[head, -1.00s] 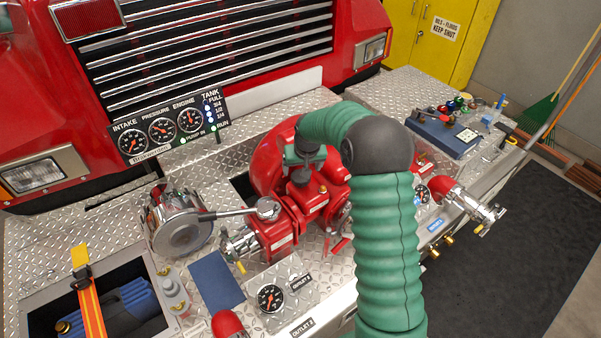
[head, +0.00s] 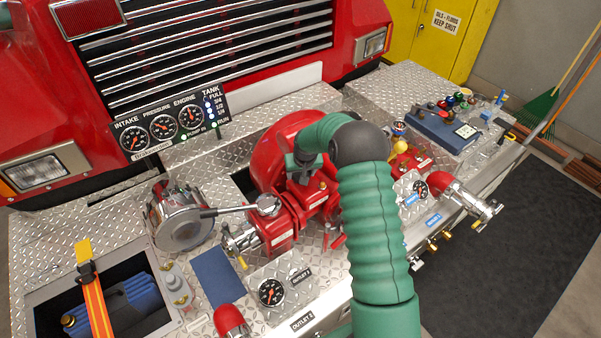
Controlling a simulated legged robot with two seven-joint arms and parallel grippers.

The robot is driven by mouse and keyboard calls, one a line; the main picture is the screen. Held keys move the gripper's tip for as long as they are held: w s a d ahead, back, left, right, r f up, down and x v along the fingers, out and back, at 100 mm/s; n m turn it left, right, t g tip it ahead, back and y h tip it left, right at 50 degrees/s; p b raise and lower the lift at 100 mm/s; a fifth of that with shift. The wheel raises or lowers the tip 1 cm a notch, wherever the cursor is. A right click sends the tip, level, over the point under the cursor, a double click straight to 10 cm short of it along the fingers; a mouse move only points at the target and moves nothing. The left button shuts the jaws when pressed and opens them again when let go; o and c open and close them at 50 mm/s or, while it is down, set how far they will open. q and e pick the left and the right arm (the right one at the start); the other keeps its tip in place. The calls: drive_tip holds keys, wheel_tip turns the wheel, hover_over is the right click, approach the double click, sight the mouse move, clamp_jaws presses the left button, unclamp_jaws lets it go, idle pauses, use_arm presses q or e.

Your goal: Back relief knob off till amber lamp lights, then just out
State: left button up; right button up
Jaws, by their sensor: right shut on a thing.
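My right gripper (head: 302,172) points down onto the top of the red pump (head: 275,150), left of its dark wrist. It is shut on a small part there, apparently the relief knob, which the fingers mostly hide. A small brass-coloured fitting (head: 323,187) sits on the pump just right of the fingers. I cannot make out a lit amber lamp. The gauge panel (head: 168,128) behind shows green and bluish-white lights. My left gripper is not in view.
A chrome intake cap (head: 180,218) and a long-handled lever (head: 232,210) lie left of the pump. A yellow ball knob (head: 399,147) stands to the right, behind my arm. Outlet gauges (head: 271,292) and red-ended outlets (head: 231,320) line the front. A blue case (head: 440,132) sits far right.

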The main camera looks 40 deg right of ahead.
drive_tip(key=c, duration=0.4)
drive_tip(key=shift+d+n+t+y, duration=0.1)
drive_tip(key=shift+n+t+y, duration=0.35)
drive_tip(key=shift+n, duration=1.35)
drive_tip(key=o, duration=1.1)
drive_tip(key=shift+o, duration=1.2)
